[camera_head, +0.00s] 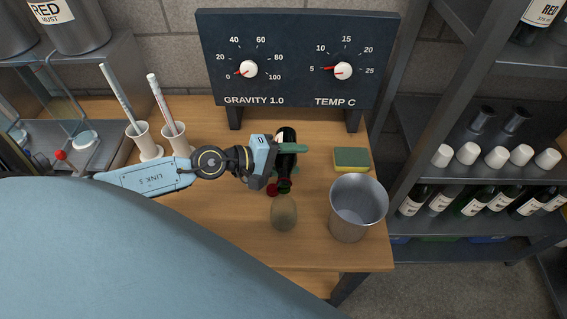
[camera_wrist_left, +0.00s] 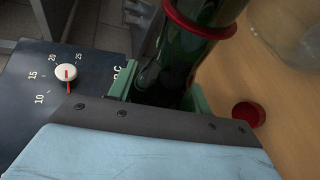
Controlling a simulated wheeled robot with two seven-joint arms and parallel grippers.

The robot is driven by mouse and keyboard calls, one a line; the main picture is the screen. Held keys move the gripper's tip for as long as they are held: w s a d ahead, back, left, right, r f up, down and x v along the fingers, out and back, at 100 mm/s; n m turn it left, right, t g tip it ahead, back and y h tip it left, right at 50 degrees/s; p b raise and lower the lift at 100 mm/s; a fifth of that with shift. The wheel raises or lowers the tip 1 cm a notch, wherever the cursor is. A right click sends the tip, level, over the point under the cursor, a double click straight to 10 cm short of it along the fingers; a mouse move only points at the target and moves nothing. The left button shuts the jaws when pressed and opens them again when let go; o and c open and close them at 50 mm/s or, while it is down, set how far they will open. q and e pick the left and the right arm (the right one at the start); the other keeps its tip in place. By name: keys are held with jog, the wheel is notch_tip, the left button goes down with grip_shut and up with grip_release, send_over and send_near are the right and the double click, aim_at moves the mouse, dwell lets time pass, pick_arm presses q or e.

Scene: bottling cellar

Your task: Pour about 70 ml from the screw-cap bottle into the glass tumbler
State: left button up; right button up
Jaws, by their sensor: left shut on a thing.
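My left gripper (camera_head: 290,149) is shut on the dark green screw-cap bottle (camera_head: 287,134). The bottle is tilted, its neck toward the front of the table, near the glass tumbler (camera_head: 284,213). In the left wrist view the bottle (camera_wrist_left: 178,75) sits between the green fingers (camera_wrist_left: 160,95), with a red ring around it. The tumbler stands on the table; part of clear glass also shows in the left wrist view (camera_wrist_left: 285,28). I cannot make out a stream or the liquid level. A red cap (camera_wrist_left: 248,115) lies on the table beside the bottle. My right gripper is out of view.
A metal bucket (camera_head: 352,222) stands right of the tumbler, and a green-and-yellow sponge (camera_head: 351,159) lies behind it. Two white holders (camera_head: 146,143) with thin instruments stand at left. A dial board (camera_head: 296,62) closes the back. Bottle shelves (camera_head: 465,228) stand at right.

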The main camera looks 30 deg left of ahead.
pick_arm(q)
jog(key=shift+r+m+t, duration=0.6)
jog(key=shift+r+m, duration=0.2)
jog(key=shift+r, duration=0.15)
dwell(0.9)
jog(key=shift+w+a+r, duration=0.15)
jog(key=shift+w+a, duration=0.05)
jog(key=shift+w, duration=0.2)
dwell(0.3)
jog(key=shift+w+a+r+m, duration=0.1)
jog(key=shift+w+r+m, duration=0.1)
jog(key=shift+r+m, duration=0.1)
dwell(1.8)
jog(key=f+n, duration=0.1)
jog(key=f+n+g, duration=0.1)
jog(key=f, duration=0.1)
jog(key=shift+w+a+f+n, duration=0.2)
jog(key=shift+w+n, duration=0.1)
jog(key=shift+n, duration=0.1)
jog(key=shift+s+d+f+n+g+b, duration=0.15)
jog(key=shift+s+f+n+g+b, duration=0.2)
jog(key=shift+f+n+g, duration=0.25)
jog(key=shift+f, duration=0.1)
dwell(1.1)
